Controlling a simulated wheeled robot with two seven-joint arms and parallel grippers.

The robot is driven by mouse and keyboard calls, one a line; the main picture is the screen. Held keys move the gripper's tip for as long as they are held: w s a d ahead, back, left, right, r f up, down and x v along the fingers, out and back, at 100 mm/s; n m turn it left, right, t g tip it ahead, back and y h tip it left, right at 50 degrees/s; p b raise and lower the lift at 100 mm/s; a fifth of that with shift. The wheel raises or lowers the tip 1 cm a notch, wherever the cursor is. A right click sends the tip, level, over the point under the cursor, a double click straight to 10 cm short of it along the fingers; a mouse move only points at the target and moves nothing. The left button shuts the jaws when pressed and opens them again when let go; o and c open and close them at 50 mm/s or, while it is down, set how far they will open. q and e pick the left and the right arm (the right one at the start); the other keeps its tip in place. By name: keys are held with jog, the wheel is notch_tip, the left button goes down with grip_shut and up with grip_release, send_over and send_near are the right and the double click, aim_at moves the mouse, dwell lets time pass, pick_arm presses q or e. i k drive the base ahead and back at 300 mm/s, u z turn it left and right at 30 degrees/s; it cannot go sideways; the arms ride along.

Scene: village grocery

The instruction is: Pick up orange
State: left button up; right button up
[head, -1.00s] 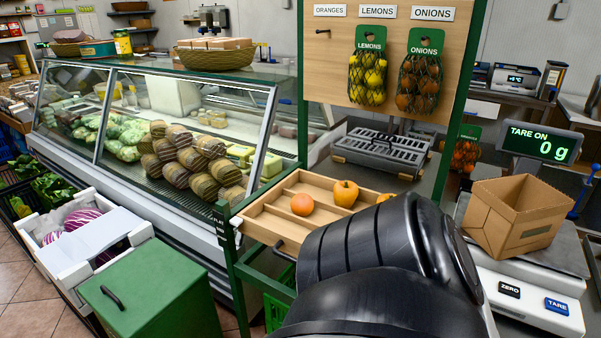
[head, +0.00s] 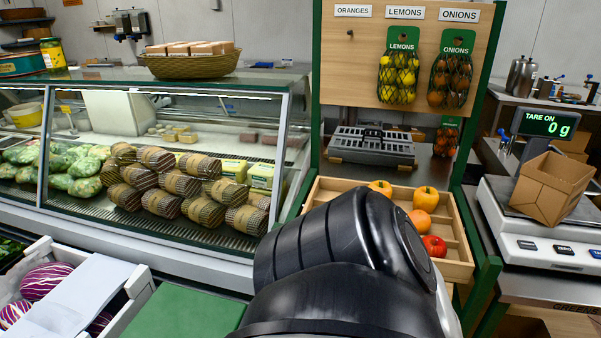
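A wooden divided tray (head: 457,270) stands at the right of the middle in the head view. A round orange-coloured fruit (head: 424,222), likely an orange, lies in its right part. Two yellow-orange pieces, one at the back (head: 380,187) and one with a stem (head: 426,198), lie behind it. A red round piece (head: 434,246) lies in front of it. My large black arm covers the tray's left and front parts, so anything lying there is hidden. Neither gripper shows, so I cannot see their distance from the fruit.
Behind the tray is a board with nets of lemons (head: 398,78) and onions (head: 450,82); the hook under ORANGES is empty. A scale (head: 550,240) with a cardboard box (head: 553,187) stands right. A glass display case (head: 150,165) fills the left, with a green box (head: 185,312) in front.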

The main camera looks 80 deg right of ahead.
aim_at(421, 219)
jog(key=z, duration=2.45)
